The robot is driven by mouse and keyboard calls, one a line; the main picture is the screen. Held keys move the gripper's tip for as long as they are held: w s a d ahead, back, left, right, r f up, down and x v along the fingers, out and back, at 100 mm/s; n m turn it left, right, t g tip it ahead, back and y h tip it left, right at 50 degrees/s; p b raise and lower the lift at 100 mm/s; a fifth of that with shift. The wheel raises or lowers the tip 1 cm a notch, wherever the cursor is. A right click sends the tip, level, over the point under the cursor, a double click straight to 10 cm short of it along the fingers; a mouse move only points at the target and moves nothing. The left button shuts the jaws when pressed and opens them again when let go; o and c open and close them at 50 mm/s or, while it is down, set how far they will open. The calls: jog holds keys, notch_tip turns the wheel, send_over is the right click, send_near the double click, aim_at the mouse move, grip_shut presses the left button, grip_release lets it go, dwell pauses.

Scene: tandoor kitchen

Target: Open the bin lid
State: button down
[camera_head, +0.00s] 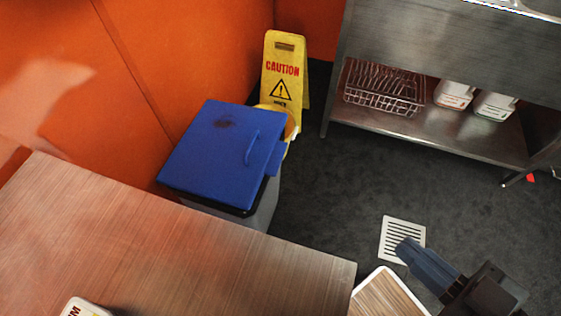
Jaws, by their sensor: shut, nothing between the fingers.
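A grey bin (262,212) with a blue lid (215,150) stands on the floor by the orange wall, left of the middle. The lid is down on the bin and has a raised blue handle (252,147) near its right side. A dark smudge marks the lid's top. The counter hides the bin's lower front. My gripper (408,246) is at the lower right, well apart from the bin. Its fingers are together and hold nothing.
A yellow caution sign (283,72) and a yellow bucket (291,125) stand behind the bin. A steel shelf unit (440,133) holds a wire rack (384,88) and bottles. Dark floor between is clear, with a drain grate (391,238).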

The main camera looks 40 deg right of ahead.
notch_tip(320, 180, down, 16)
jog(key=d+m+g+b, duration=0.3)
jog(key=m+b, duration=0.1)
jog(key=m, duration=0.1)
jog(key=m+t+y+b, duration=0.9)
jog(key=m+y+b, duration=0.6)
jog(key=m+b, duration=0.75)
send_near(279, 161)
notch_tip(279, 161, down, 3)
jog(key=w+d+m+p, duration=0.1)
jog(key=w+p, duration=0.1)
jog(key=w, duration=0.1)
jog(key=x, duration=0.8)
jog(key=shift+w+a+r+p, duration=0.15)
jog(key=shift+a+p, duration=0.1)
jog(key=shift+p, duration=0.15)
